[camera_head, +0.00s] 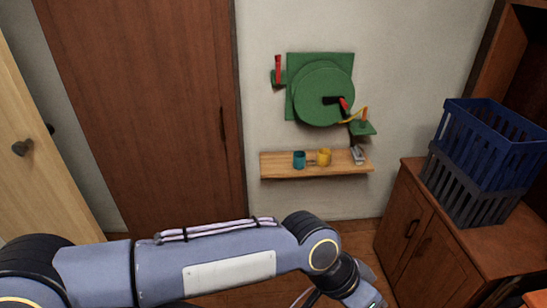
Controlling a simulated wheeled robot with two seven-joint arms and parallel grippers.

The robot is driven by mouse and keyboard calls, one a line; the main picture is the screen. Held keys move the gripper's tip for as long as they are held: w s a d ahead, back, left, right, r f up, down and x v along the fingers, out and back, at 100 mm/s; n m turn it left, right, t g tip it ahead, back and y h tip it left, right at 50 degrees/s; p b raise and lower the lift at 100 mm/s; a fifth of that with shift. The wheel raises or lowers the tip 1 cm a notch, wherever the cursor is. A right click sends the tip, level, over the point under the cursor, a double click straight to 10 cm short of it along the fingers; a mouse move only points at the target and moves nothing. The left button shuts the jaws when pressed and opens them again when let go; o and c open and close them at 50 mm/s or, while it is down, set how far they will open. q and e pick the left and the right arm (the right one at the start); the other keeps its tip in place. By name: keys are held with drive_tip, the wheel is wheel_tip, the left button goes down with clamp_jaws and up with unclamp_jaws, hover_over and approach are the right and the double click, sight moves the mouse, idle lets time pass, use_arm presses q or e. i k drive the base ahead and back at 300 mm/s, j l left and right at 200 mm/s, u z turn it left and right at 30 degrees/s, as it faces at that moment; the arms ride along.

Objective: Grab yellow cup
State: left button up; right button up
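The yellow cup (324,157) stands upright on a narrow wooden wall shelf (285,171), right of a teal cup (299,160). Part of my arm comes in from the left and crosses the bottom of the head view, below the shelf and well apart from it. Its wrist runs off the bottom edge, so no fingertips show. My other gripper is not in view. Nothing visible touches the yellow cup.
A green wall-mounted piece (323,93) with red handles hangs above the shelf. A small metallic object (357,155) lies at the shelf's right end. Blue (492,144) and dark grey (463,189) crates are stacked on a wooden cabinet (425,240) at right. A brown door (150,110) stands left.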

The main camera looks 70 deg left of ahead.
sight(324, 157)
drive_tip(key=u, duration=1.85)
drive_tip(key=i+u, duration=0.25)
drive_tip(key=i, duration=0.3)
drive_tip(key=i+l+u, duration=0.25)
drive_tip(key=i, duration=0.25)
drive_tip(key=i+l+u, duration=0.25)
drive_tip(key=i, duration=0.25)
drive_tip(key=i+l+u, duration=0.2)
drive_tip(key=i, duration=0.3)
